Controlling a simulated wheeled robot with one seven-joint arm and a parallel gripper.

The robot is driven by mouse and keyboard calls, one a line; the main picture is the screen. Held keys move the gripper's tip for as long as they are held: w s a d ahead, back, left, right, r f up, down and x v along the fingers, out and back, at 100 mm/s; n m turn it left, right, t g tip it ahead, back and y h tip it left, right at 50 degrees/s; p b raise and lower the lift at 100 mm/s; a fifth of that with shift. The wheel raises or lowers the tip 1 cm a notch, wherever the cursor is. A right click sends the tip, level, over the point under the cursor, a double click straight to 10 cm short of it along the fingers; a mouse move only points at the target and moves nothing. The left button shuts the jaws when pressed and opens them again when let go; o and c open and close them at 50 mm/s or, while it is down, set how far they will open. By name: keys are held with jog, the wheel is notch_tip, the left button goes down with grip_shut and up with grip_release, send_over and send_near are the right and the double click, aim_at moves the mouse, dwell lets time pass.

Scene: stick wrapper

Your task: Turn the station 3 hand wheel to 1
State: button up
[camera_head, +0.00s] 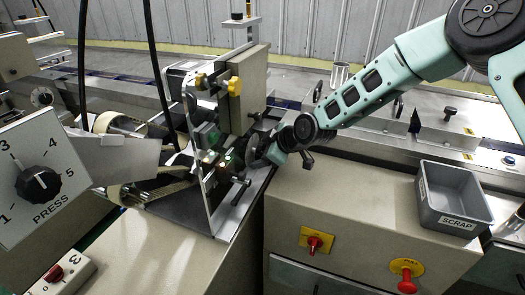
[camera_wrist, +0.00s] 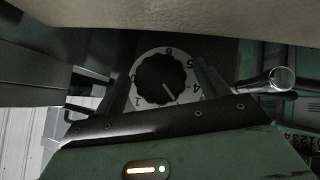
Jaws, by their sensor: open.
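A black scalloped hand wheel (camera_wrist: 161,78) sits on a pale round numbered dial (camera_wrist: 145,59) in the wrist view. Its light pointer line slants to the lower right, away from the 1 at the dial's lower left. The number it points at is hard to read. My gripper (camera_wrist: 163,85) is open, one finger on each side of the wheel. I cannot tell whether the fingers touch it. In the head view my gripper (camera_head: 262,150) is at the upright machine plate; the wheel is hidden there. No station number is readable beside this wheel.
A PRESS knob (camera_head: 39,184) is at the left, above a plate marked 3 with a red switch (camera_head: 54,273). Yellow knobs (camera_head: 234,86) sit on the upright block near my arm. A grey SCRAP bin (camera_head: 453,194) and red knobs (camera_head: 314,243) are at the right.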

jog(key=c, duration=1)
jog(key=shift+o, duration=0.2)
jog(key=m+g+y+p, duration=0.1)
jog(key=g, duration=0.2)
jog(key=shift+w+m, duration=0.2)
jog(key=shift+m, duration=0.2)
jog(key=m+g+y+b, duration=0.1)
jog(key=m+g+b, duration=0.1)
jog(key=g, duration=0.1)
jog(key=shift+g, duration=0.3)
jog(key=shift+y, duration=0.3)
jog(key=o, duration=1)
jog(key=shift+c, duration=0.2)
